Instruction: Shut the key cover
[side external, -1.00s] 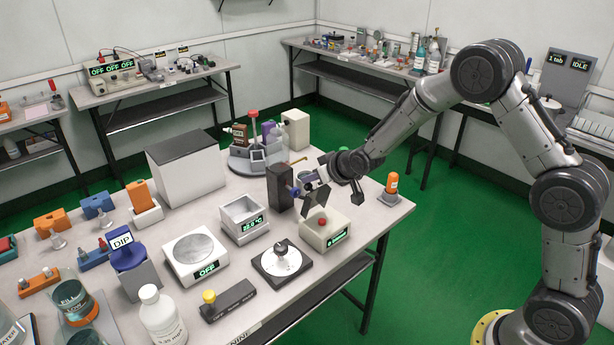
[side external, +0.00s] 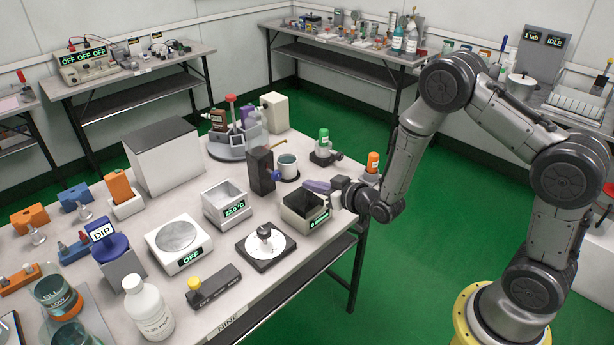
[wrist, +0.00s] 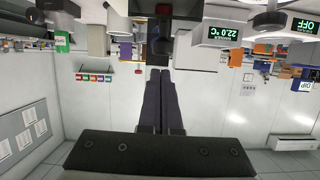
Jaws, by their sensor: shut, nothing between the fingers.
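The key box (side external: 317,222) is a small pale box with a green display, near the table's right front edge. Its dark key cover (side external: 303,204) lies across the top in the side view, and the red key is hidden there. I cannot tell whether the cover is fully flat. My gripper (side external: 308,186) is shut and empty, just behind and above the box, with its fingers pointing left. In the wrist view its closed fingers (wrist: 159,74) point up the picture, with nothing held.
A dark upright block (side external: 262,171) and a beaker (side external: 288,166) stand close behind the box. A temperature bath (side external: 228,212) is to the left, and a round dial plate (side external: 265,247) is in front. An orange-capped bottle (side external: 372,162) stands near the right edge.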

